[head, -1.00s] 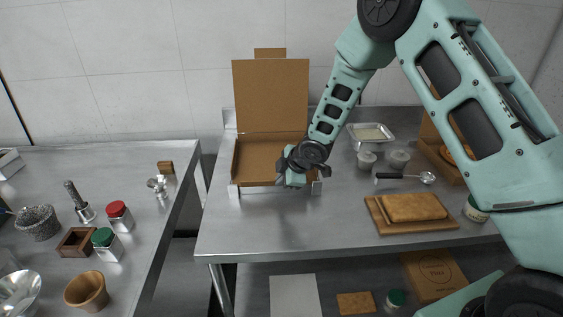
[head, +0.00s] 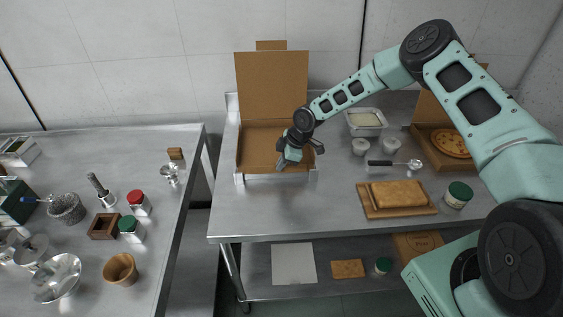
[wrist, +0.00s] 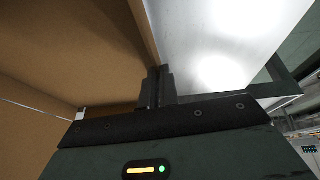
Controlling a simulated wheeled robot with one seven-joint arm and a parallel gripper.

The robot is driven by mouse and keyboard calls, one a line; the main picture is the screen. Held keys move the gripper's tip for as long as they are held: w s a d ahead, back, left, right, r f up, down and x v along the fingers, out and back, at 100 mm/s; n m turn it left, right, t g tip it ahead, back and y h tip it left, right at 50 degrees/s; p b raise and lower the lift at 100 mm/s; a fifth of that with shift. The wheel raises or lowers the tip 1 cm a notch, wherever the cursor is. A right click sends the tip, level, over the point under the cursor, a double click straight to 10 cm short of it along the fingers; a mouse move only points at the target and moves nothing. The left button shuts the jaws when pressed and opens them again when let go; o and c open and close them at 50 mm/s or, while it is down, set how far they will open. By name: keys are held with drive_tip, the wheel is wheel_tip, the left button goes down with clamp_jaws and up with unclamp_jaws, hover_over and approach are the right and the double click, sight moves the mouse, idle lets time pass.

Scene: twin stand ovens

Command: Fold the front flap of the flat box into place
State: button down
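The flat box (head: 258,148) stands open on the steel table, its brown lid (head: 272,85) upright at the back with a small tab on top. Its front edge faces the near side of the table, with pale strips at the front corners. My gripper (head: 283,163) is at the front edge, right of its middle. In the wrist view the dark fingers (wrist: 158,88) are close together at the box's thin front flap (wrist: 150,38), which seems to run between them. The brown inside lies left, the steel table right. My gripper hides part of the front edge.
A board with a flat brown slab (head: 397,194), a serving tool (head: 392,163), small cups and a steel pan (head: 365,120) stand right of the box. A second open box (head: 449,143) holds a pizza. The table in front of the box is clear.

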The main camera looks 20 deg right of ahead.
drive_tip(key=shift+w+d+g+b, duration=0.1)
drive_tip(key=shift+w+g+b, duration=0.05)
drive_tip(key=shift+g+b, duration=0.4)
drive_tip(key=c, duration=1.6)
unclamp_jaws()
drive_tip(key=shift+c, duration=0.2)
drive_tip(key=b+v, duration=0.5)
drive_tip(key=v, duration=1.2)
drive_tip(key=shift+d+b, duration=0.15)
drive_tip(key=shift+b, duration=0.2)
drive_tip(key=shift+r, duration=0.1)
